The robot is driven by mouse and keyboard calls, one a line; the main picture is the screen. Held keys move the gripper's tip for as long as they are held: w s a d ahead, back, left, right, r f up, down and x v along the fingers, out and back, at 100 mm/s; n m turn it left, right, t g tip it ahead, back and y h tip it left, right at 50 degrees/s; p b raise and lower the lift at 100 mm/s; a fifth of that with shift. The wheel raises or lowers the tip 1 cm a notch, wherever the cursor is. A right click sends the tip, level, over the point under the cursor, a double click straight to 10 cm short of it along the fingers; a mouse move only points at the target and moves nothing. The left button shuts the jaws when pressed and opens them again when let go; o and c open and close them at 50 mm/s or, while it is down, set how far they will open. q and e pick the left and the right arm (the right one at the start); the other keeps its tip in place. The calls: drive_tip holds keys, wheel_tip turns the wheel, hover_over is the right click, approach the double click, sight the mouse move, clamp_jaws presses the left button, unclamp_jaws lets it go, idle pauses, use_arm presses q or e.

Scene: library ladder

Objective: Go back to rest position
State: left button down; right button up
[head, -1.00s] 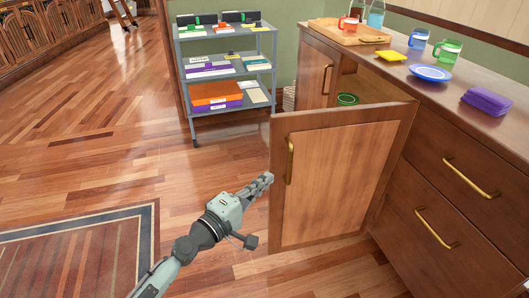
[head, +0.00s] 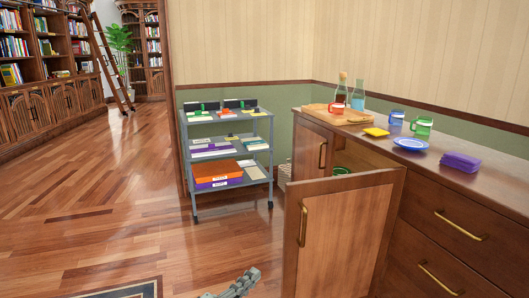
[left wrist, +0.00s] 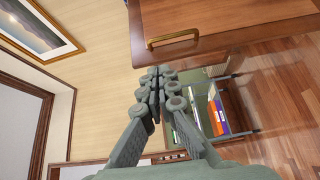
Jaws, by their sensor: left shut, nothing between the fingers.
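My left gripper (head: 244,281) shows at the bottom edge of the head view, with only its finger end in sight. It is in front of and to the left of the open wooden cabinet door (head: 341,243), apart from the brass handle (head: 302,224). In the left wrist view the left gripper (left wrist: 160,76) has its fingers together with nothing between them. The door handle (left wrist: 172,39) shows beyond the fingertips there. My right gripper is in neither view.
A grey cart (head: 228,169) with books and boxes stands by the wall. The counter (head: 472,179) holds a cutting board (head: 330,119), cups, a blue plate (head: 410,144) and a purple cloth (head: 461,161). A green item (head: 342,171) sits inside the cabinet. Wood floor to the left is clear.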

use_arm(q)
drive_tip(key=s+a+f+m+g+y, duration=0.2)
drive_tip(key=s+a+f+m+g, duration=0.1)
drive_tip(key=s+f+m, duration=0.3)
drive_tip(key=s+a+f+m+g+y, duration=0.2)
drive_tip(key=s+a+f+m+g, duration=0.15)
drive_tip(key=s+f, duration=0.35)
drive_tip(key=s+a+f+m+g+y, duration=0.1)
drive_tip(key=s+a+f+g+y, duration=0.2)
drive_tip(key=s+a, duration=0.5)
drive_tip(key=s+a+f+m+g+y, duration=0.25)
drive_tip(key=s+a+y, duration=0.3)
drive_tip(key=a, duration=0.45)
drive_tip(key=shift+n+h, duration=0.25)
drive_tip(key=shift+n, duration=0.15)
drive_tip(key=shift+w+d+f+p, duration=0.15)
drive_tip(key=shift+f+p, duration=0.15)
drive_tip(key=shift+f, duration=0.45)
drive_tip(key=shift+w+d+f+p, duration=0.1)
drive_tip(key=shift+d+f+p, duration=0.2)
drive_tip(key=shift+f, duration=0.4)
drive_tip(key=shift+w+d+f+p, duration=0.15)
drive_tip(key=shift+f+p, duration=0.2)
drive_tip(key=shift+f, duration=0.4)
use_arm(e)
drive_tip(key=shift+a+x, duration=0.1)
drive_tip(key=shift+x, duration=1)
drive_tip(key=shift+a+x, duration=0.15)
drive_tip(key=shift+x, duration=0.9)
